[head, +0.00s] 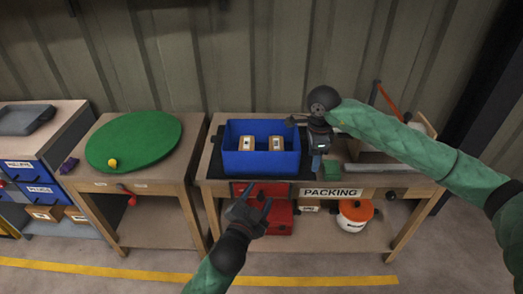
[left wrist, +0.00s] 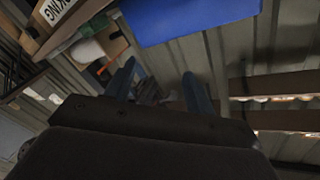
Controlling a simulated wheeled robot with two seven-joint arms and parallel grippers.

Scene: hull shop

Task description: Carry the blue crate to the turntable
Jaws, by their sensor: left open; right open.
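The blue crate (head: 262,167) stands on the packing bench with two small tan boxes inside it. The green round turntable (head: 140,133) lies on the wooden table to the left, with a yellow ball (head: 112,163) near its front edge. My left gripper (head: 258,196) is open and empty, in front of the bench and below the crate's front wall. In the left wrist view its two fingers (left wrist: 158,82) are apart, and the crate's blue side (left wrist: 190,18) is at the top. My right gripper (head: 317,153) is open beside the crate's right end; contact with the crate cannot be told.
The packing bench (head: 370,184) holds a green block (head: 332,171) and an open wooden box at right. Below are red bins and a white pot with an orange lid (head: 354,214). A narrow gap separates the bench from the turntable's table (head: 150,187). A purple item (head: 69,166) lies left of the turntable.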

